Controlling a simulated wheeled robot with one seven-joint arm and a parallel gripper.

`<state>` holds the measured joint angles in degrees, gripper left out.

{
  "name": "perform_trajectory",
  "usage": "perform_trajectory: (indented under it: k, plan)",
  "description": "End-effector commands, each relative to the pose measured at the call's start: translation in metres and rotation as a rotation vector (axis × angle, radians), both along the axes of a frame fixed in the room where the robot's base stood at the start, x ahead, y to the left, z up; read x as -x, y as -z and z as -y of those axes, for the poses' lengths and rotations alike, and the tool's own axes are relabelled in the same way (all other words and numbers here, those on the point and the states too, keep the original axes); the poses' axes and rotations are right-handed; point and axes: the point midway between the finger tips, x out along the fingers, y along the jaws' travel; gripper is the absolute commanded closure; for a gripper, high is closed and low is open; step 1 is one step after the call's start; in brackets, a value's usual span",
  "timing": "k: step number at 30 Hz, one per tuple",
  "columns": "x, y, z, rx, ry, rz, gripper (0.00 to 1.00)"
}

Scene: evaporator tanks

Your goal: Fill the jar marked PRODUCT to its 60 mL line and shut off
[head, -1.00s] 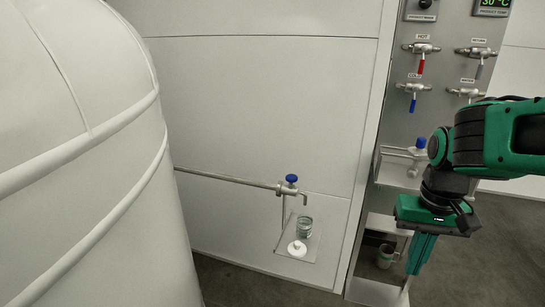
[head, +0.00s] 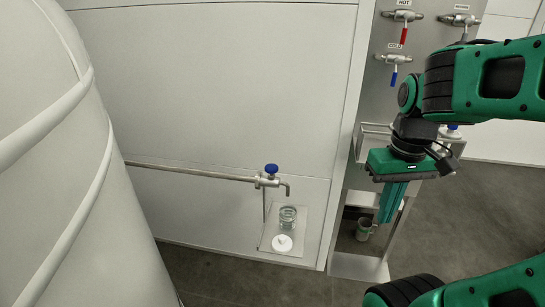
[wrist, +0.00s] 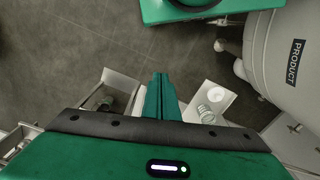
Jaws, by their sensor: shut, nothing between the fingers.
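A small glass jar (head: 288,213) stands on a light shelf plate (head: 302,250), close below the spout of a tap with a blue handle (head: 271,169). A white round lid or disc (head: 282,243) lies in front of the jar. I cannot read a mark or the level in the jar. In the wrist view the jar (wrist: 205,113) and white disc (wrist: 216,94) are right of my fingers. The word PRODUCT shows on the large pale tank (wrist: 275,75). My gripper (head: 386,220) points down, shut and empty, right of the jar and apart from it.
A steel panel (head: 372,100) with HOT and COLD valves rises behind my arm. Another vessel (head: 364,229) stands in the low open bay below it. A pipe (head: 190,172) runs from the pale tank to the tap. Bare floor (head: 240,285) lies in front of the shelf.

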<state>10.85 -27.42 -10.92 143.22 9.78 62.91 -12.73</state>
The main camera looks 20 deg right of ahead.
Motion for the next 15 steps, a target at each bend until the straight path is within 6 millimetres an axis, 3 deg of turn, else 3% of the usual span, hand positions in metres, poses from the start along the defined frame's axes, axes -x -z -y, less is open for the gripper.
perform_trajectory:
  k: [8, 15]
  plan:
    - [-0.076, -0.055, -0.025, 0.007, -0.751, 0.008, 1.00]
    - [-0.135, -0.100, -0.061, 0.010, -1.431, 0.011, 1.00]
